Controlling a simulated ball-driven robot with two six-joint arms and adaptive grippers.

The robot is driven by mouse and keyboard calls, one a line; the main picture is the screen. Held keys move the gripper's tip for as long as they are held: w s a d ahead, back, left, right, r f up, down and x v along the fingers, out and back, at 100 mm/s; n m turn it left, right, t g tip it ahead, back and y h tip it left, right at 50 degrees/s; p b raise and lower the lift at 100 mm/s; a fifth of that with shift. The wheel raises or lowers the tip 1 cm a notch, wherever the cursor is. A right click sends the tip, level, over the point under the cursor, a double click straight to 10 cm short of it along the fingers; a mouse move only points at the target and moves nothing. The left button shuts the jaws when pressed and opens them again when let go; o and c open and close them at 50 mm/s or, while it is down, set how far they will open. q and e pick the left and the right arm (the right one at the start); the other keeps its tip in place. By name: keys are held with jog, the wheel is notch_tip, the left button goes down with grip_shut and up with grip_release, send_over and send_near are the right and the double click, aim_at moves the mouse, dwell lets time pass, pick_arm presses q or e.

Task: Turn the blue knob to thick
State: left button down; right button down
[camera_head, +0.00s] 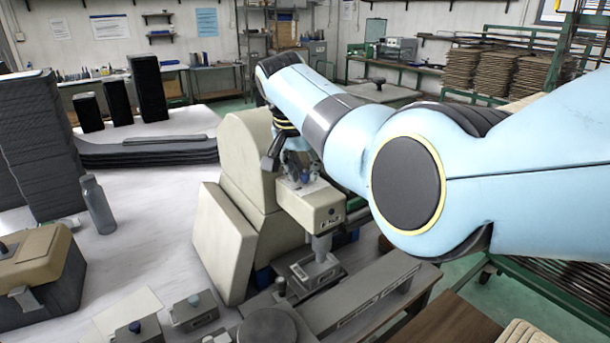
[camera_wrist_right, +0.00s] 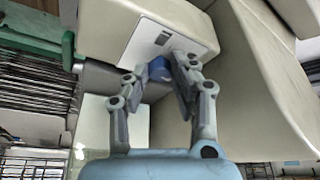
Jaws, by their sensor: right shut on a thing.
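The blue knob (camera_wrist_right: 159,69) sits on the pale panel of a beige machine, seen in the right wrist view. My right gripper (camera_wrist_right: 157,78) has a finger on each side of it and is shut on it. In the head view my right gripper (camera_head: 303,181) is at the top of the beige machine head (camera_head: 318,207), small and partly hidden by my blue arm. The knob's setting and any word such as thick cannot be read. My left gripper is in neither view.
Small boxes with blue knobs (camera_head: 194,310) stand at the front of the white table. A grey bottle (camera_head: 98,205) and stacked dark panels (camera_head: 38,150) are on the left. A black stack (camera_head: 145,152) lies behind. My right arm crosses above the machine.

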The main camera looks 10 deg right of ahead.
aim_at(303, 175)
jog(key=shift+w+a+m+g+h+b, duration=0.1)
jog(key=shift+m+g+h+b, duration=0.15)
jog(key=shift+m+b, duration=0.65)
jog(key=shift+w+a+m+g+h+b, duration=0.1)
jog(key=shift+m+g+h+b, duration=0.15)
jog(key=shift+m+b, duration=0.6)
jog(key=shift+r, duration=0.1)
jog(key=c, duration=1.1)
grip_release()
notch_tip(303, 175, up, 10)
jog(key=shift+s, duration=0.1)
